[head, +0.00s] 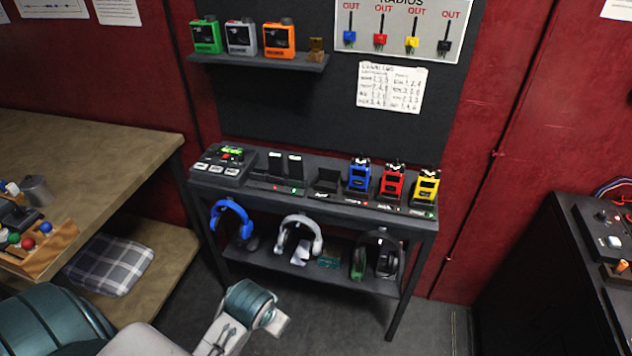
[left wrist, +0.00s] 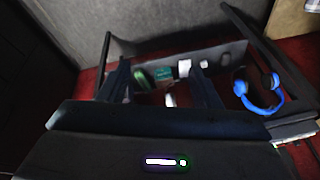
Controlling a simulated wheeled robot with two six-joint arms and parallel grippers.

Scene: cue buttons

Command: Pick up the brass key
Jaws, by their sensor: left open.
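I cannot make out a brass key in either view. A small brass-coloured block (head: 316,49) stands at the right end of the wall shelf; it is too small to tell what it is. In the left wrist view my left gripper (left wrist: 163,82) is open, its two dark fingers apart with nothing held between them. Beyond the fingers is the lower shelf of the equipment stand. In the head view my left arm comes in at the bottom, in front of the stand, and its fingertips cannot be made out. My right gripper is in neither view.
The stand (head: 310,199) carries a button box (head: 224,165) and blue, red and yellow radios. A wooden bench (head: 80,150) is at left, a dark cabinet (head: 540,270) at right.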

